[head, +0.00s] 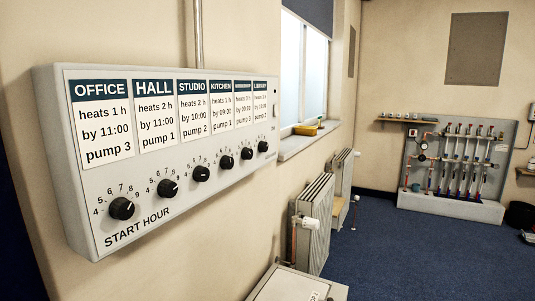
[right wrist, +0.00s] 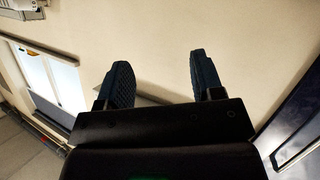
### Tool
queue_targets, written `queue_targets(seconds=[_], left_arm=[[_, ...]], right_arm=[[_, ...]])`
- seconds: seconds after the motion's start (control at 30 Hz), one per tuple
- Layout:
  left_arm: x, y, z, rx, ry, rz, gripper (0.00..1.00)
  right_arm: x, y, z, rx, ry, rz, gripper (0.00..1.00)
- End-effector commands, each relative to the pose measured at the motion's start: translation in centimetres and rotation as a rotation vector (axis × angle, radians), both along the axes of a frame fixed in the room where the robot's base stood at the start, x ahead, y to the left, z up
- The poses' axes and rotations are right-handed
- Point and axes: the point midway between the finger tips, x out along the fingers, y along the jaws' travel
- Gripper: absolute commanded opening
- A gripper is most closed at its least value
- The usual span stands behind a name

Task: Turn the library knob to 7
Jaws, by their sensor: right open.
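A grey control box (head: 180,215) hangs on the wall at the left of the head view. It carries a row of black knobs above the words START HOUR, each with an arc of numbers. Above each knob is a labelled card. The library card (head: 260,100) is the far right one, seen at a steep angle. The library knob (head: 263,146) is below it; its setting is too small to read. My right gripper (right wrist: 155,78) shows in the right wrist view, open and empty, with its two dark fingers apart. No gripper shows in the head view.
A window sill (head: 310,139) with a yellow item (head: 307,130) lies beyond the box. Radiators (head: 316,225) stand along the wall. A pale cabinet (head: 285,288) is below. A manifold board (head: 452,165) stands at the far wall. Blue floor (head: 385,250) is open.

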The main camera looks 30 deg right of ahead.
Motion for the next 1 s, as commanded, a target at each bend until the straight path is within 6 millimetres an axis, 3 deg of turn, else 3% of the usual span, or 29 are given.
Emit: queue_targets(seconds=[0.03, 0.27, 0.47, 0.6, 0.8, 1.0], left_arm=[[0.0, 0.0, -0.6, 0.001, 0.004, -0.002, 0.43], [-0.1, 0.1, -2.0, 0.005, 0.021, -0.009, 0.43], [-0.6, 0.2, -3.2, 0.010, 0.039, -0.014, 0.43], [-0.6, 0.2, -4.1, 0.009, 0.052, -0.016, 0.43], [-0.3, 0.0, -4.8, 0.009, 0.059, -0.019, 0.43], [-0.5, 0.0, -5.4, 0.009, 0.073, -0.019, 0.43]], right_arm=[[1.8, -0.9, 0.4, -0.015, -0.015, 0.013, 0.61], [9.2, -4.8, 5.2, -0.033, -0.088, 0.047, 0.61], [15.3, -8.2, 11.0, -0.024, -0.143, 0.067, 0.61], [19.0, -10.5, 16.1, -0.002, -0.184, 0.077, 0.61], [23.0, -13.6, 24.6, 0.057, -0.235, 0.094, 0.61], [24.8, -15.8, 32.4, 0.145, -0.276, 0.119, 0.61]])
